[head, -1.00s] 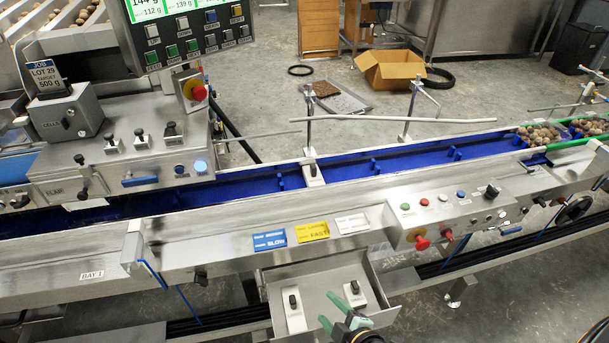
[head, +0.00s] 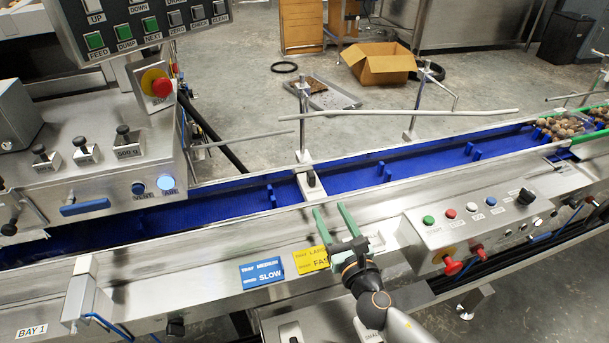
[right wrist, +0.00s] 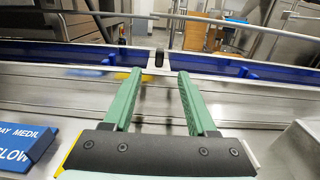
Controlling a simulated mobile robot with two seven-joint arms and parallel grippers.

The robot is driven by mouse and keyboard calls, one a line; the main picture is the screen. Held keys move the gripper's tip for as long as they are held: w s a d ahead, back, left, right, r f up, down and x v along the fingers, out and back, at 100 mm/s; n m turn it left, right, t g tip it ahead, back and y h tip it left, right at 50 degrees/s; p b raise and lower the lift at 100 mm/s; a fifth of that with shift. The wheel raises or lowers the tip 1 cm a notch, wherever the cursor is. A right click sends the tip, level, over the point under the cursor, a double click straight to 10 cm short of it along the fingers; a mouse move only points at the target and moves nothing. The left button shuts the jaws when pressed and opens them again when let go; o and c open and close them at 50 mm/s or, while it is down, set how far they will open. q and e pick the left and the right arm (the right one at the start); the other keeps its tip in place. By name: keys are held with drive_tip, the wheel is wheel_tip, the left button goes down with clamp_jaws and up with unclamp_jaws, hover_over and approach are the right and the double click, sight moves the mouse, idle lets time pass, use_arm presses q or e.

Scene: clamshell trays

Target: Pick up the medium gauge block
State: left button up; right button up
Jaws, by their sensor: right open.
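A pale gauge block (head: 310,185) with a black knob sits across the blue conveyor channel; it also shows in the right wrist view (right wrist: 158,62), ahead between my fingertips. Two similar blocks lie in the open drawer at the bottom, a left one (head: 291,333) and a right one (head: 366,334), both cut off by the frame or my arm. I cannot read which is the medium one. My right gripper (head: 330,210), with green fingers, is open and empty above the steel front ledge, short of the conveyor block. It also shows in the right wrist view (right wrist: 159,74).
A blue SLOW card (head: 261,273) and a yellow card (head: 311,259) lie on the ledge, the yellow one partly under my gripper. A control panel (head: 480,215) with knobs stands to the right. Guide rails on posts (head: 303,115) rise behind the channel.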

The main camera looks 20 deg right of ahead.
sight(313, 177)
drive_tip(key=w, duration=0.6)
drive_tip(key=shift+w+a, duration=0.1)
drive_tip(key=shift+w, duration=0.1)
drive_tip(key=w+b, duration=0.1)
drive_tip(key=w, duration=0.4)
drive_tip(key=shift+w+a, duration=0.1)
drive_tip(key=shift+w, duration=0.6)
use_arm(q)
drive_tip(key=shift+s+a+f, duration=0.1)
drive_tip(key=shift+f, duration=0.4)
use_arm(e)
drive_tip(key=shift+c, duration=0.4)
drive_tip(key=c, duration=0.6)
use_arm(q)
drive_tip(key=shift+s+f, duration=0.15)
drive_tip(key=shift+f, duration=0.1)
use_arm(e)
clamp_jaws()
drive_tip(key=shift+r, duration=0.1)
